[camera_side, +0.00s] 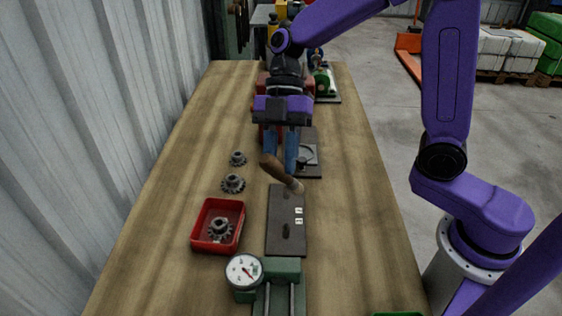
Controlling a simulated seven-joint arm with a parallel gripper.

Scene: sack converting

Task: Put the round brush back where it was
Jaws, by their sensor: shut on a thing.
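My gripper (281,162) has blue fingers pointing down over the middle of the bench. It is shut on the round brush (277,171). The brush has a brown wooden handle and a paler end, and it lies tilted, the pale end toward the lower right. That pale end is at the far edge of a dark board (273,240); I cannot tell whether it touches. Part of the brush is hidden by the fingers.
A red tray (198,239) holding a gear stands left of the board, with two loose gears (233,183) (238,158) beyond it. A dial gauge (244,271) on a green fixture is in front. Another dark plate with a ring (308,156) lies behind right. The bench's right side is clear.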

